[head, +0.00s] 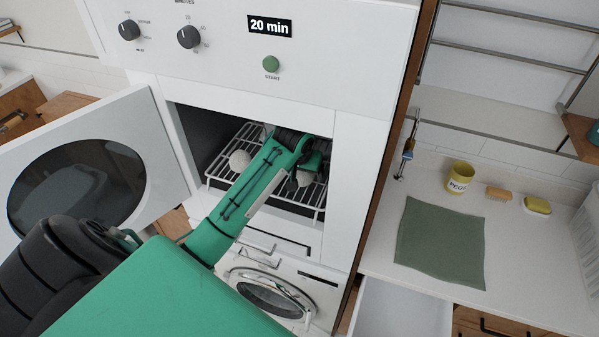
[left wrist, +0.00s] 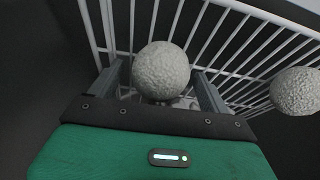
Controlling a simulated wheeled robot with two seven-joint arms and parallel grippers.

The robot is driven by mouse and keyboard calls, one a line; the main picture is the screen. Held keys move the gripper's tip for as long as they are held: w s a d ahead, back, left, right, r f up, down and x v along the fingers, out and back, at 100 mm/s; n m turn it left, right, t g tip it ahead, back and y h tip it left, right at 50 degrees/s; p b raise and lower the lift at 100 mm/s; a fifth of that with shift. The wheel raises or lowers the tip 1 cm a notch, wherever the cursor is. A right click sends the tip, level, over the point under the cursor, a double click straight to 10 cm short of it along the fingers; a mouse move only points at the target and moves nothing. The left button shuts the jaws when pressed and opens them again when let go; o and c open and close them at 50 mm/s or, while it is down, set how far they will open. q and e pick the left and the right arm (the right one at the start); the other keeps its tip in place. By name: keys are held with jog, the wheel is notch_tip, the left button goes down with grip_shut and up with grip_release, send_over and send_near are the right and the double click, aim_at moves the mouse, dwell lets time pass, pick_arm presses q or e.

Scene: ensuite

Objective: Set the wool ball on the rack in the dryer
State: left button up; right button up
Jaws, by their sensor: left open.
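The dryer (head: 345,150) stands with its door (head: 165,165) swung open to the left. A white wire rack (head: 222,172) is inside it, also in the left wrist view (left wrist: 131,25). One pale, rough wool ball (head: 304,177) is at my left gripper (head: 312,168). In the left wrist view this ball (left wrist: 160,70) sits between the spread fingers, in front of the rack bars; I cannot tell whether they touch it. A second wool ball (head: 239,159) rests on the rack, apart from the gripper, and shows at the right in the left wrist view (left wrist: 298,91). My right gripper is not in view.
The dryer opening's side walls stand close around my left arm. A washer (head: 270,295) is below. An open drawer (head: 400,308) juts out below.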

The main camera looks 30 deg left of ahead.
pick_arm(q)
jog(key=shift+s+r+b, duration=0.1)
jog(key=shift+r+b, duration=0.25)
jog(key=shift+b, duration=0.35)
jog(key=s+d+b, duration=0.3)
jog(key=s, duration=0.8)
jog(key=shift+s+d+r, duration=0.2)
jog(key=shift+s+r, duration=0.1)
jog(key=shift+s, duration=0.1)
jog(key=shift+f, duration=0.1)
